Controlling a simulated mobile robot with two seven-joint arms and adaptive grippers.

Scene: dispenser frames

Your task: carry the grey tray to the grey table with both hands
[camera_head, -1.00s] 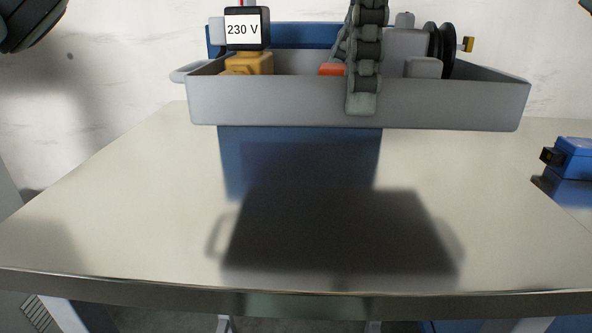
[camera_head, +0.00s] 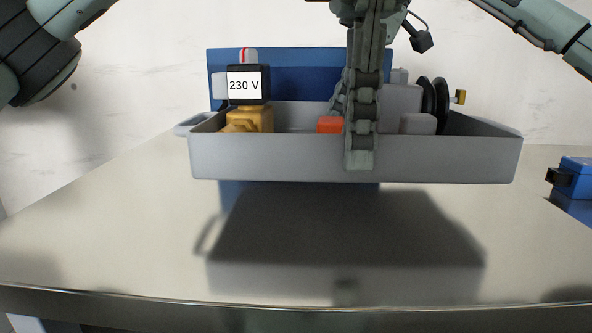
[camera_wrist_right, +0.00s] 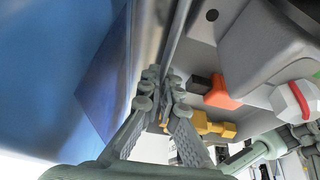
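The grey tray (camera_head: 270,158) is level in the head view, apart from its shadow on the grey table (camera_head: 110,245) and so held above it. In the tray are a yellow block (camera_head: 250,121) under a "230 V" box (camera_head: 244,86), an orange block (camera_head: 330,125) and grey parts with black discs. My left gripper (camera_head: 358,150) is shut on the middle of the near wall, one finger outside it. In the right wrist view my right gripper (camera_wrist_right: 160,90) is shut on a tray wall, with the orange block (camera_wrist_right: 220,94) beside it. I cannot make the right gripper out in the head view.
A blue panel (camera_head: 300,70) stands behind the tray. A blue device (camera_head: 575,178) with a black end sits at the table's right side. The table top in front of the tray is clear to its near edge. A white wall is behind.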

